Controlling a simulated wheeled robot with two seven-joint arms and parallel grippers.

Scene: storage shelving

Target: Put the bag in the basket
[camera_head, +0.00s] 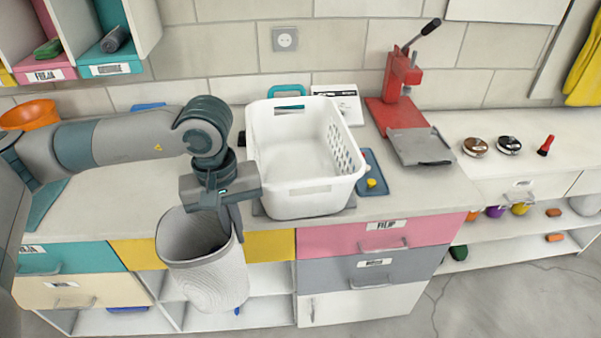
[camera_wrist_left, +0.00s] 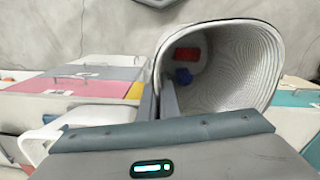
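The bag (camera_head: 212,284) is a light grey, woven, open-topped sack. It hangs in front of the counter's front edge, below and to the left of the basket. My left gripper (camera_head: 230,222) is shut on the right side of its rim, with the rim between the fingers. In the left wrist view the bag (camera_wrist_left: 238,75) opens toward the camera, and a red thing (camera_wrist_left: 186,55) and a blue thing (camera_wrist_left: 184,76) show inside. The white basket (camera_head: 305,197) stands upright on the counter and looks empty. My right gripper is not in view.
A teal-handled item (camera_head: 287,90) and a white device (camera_head: 341,103) stand behind the basket. A blue board (camera_head: 371,160) lies right of it, near a red press (camera_head: 398,85). An orange bowl (camera_head: 28,115) is at the far left. Drawers (camera_head: 372,240) lie below the counter.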

